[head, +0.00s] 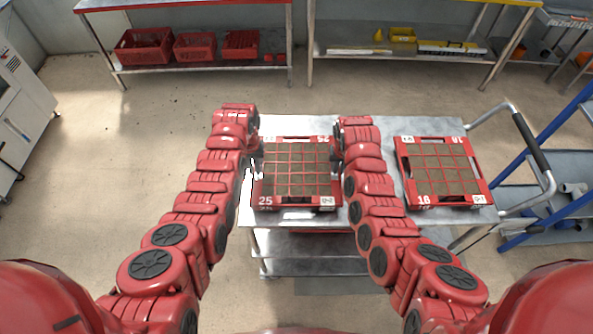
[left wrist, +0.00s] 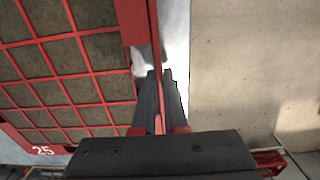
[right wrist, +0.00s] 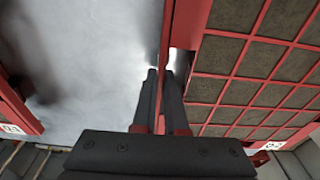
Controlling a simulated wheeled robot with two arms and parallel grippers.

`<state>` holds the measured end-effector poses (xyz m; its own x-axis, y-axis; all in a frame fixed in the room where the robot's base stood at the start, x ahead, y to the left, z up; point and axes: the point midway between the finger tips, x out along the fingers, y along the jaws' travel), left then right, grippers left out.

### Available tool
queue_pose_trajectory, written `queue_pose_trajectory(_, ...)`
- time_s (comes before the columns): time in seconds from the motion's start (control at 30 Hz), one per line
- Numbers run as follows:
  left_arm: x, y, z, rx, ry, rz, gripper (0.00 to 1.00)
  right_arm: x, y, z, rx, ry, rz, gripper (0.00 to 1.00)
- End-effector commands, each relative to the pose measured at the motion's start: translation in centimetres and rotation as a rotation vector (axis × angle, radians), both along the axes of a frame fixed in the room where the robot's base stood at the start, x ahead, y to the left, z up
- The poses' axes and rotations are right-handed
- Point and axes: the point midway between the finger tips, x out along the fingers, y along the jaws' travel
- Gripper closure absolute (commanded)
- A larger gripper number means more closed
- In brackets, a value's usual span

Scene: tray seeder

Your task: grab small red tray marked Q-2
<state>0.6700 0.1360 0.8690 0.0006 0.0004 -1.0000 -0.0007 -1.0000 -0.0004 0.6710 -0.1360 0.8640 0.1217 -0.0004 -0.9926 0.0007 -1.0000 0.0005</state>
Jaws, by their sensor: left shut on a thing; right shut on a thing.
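The red tray marked Q-2 (head: 296,206) has a grid of soil-filled cells and the number 25 on its near edge. It is at the left part of the cart top. My left gripper (head: 256,168) is shut on its left rim, which shows between the fingers in the left wrist view (left wrist: 158,75). My right gripper (head: 338,162) is shut on its right rim, seen between the fingers in the right wrist view (right wrist: 168,75). I cannot tell whether the tray rests on the cart or is slightly above it.
A similar red tray numbered 16 (head: 450,205) lies to the right on the metal cart (head: 376,222). The cart's handle (head: 535,142) is at the right, by a blue-framed rack (head: 545,222). Tables with red crates (head: 145,46) and yellow bins (head: 402,34) stand at the back. Floor at left is clear.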

Motion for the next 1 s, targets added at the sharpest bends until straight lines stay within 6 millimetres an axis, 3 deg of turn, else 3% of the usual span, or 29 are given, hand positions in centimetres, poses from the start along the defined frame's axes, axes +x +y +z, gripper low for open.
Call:
queue_pose_trajectory(0.6,0.0,0.0,0.3,0.000,-0.001,0.000,1.00,-0.1,0.0,0.2,0.000,0.002,0.000,1.00)
queue_pose_trajectory(1.0,0.1,0.0,4.3,0.000,-0.002,0.000,1.00,0.0,0.0,4.2,0.000,0.001,0.000,1.00)
